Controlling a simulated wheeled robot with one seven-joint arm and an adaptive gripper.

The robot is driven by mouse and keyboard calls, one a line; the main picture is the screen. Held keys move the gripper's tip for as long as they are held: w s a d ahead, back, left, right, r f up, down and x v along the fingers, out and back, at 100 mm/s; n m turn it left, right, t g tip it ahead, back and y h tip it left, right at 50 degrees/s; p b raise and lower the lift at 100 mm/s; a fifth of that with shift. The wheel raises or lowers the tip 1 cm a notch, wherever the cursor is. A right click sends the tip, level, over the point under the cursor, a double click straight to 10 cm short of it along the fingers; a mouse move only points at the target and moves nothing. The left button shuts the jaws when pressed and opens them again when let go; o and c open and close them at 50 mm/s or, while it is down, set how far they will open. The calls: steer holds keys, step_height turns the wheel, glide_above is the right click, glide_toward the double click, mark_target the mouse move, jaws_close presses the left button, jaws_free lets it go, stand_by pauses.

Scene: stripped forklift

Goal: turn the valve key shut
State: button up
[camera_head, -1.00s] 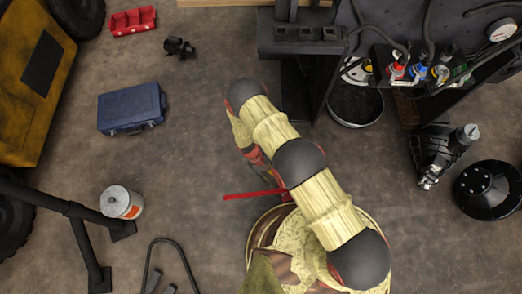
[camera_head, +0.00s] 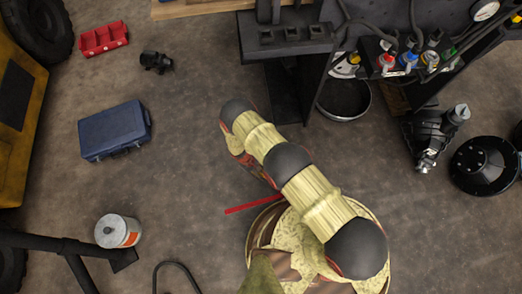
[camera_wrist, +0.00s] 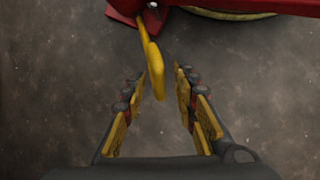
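A round gauge (camera_head: 486,10) tops the rack, and a dark pan (camera_head: 343,100) lies beneath. A black machine part (camera_head: 424,140) and black disc (camera_head: 483,165) stand right. A blue case (camera_head: 114,131), red bin (camera_head: 103,40) and white can (camera_head: 117,231) lie left.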

steer(key=shift+s+d+f, duration=0.1)
steer(key=shift+d+f, duration=0.2)
steer(key=shift+f, duration=0.35)
steer(key=c, duration=0.3)
steer(key=c, duration=0.4)
jaws_close()
